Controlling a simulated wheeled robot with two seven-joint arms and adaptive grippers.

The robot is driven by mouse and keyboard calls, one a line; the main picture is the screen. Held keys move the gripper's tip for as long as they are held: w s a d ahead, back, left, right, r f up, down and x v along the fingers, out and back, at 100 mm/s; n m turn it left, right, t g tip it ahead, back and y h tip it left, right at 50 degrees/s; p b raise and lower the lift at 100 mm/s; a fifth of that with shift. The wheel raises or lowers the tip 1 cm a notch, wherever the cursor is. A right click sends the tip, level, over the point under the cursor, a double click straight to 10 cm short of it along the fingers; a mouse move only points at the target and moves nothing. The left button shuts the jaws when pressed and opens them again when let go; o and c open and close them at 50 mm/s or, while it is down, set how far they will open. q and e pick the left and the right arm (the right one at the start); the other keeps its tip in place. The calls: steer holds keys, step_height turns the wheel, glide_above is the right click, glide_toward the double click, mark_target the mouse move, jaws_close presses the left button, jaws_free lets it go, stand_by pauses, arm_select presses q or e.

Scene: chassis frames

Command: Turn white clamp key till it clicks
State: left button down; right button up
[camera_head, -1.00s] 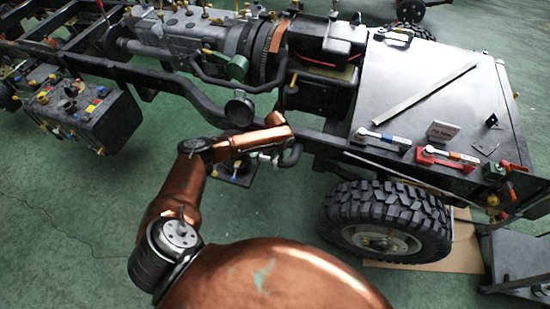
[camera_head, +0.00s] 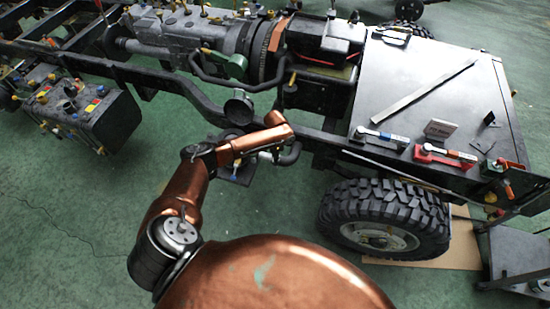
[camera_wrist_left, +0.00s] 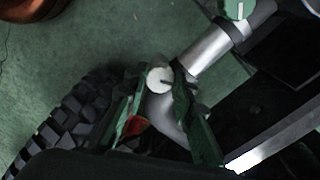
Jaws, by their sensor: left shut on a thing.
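The white clamp key (camera_wrist_left: 159,79) shows as a pale round-ended piece between the fingertips in the left wrist view. My left gripper (camera_wrist_left: 160,87) is shut on it, with one dark green finger on each side. The key sits by a bent silver pipe (camera_wrist_left: 205,50). In the head view my copper left arm reaches over the floor to the near side of the chassis. There the arm and a dark hose (camera_head: 291,154) crowd the gripper, and I cannot make out the key. My right gripper is not in view.
A green knob (camera_wrist_left: 237,9) sits farther along the pipe. A big tyre (camera_head: 385,215) stands right of my arm. A flat black deck (camera_head: 440,90) above it carries red and white-handled clamps. The chassis rail runs behind my arm. Open green floor lies to the left.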

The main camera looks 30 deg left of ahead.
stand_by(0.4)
arm_select(q)
steer(key=c, duration=1.6)
jaws_free()
step_height(320, 180, up, 12)
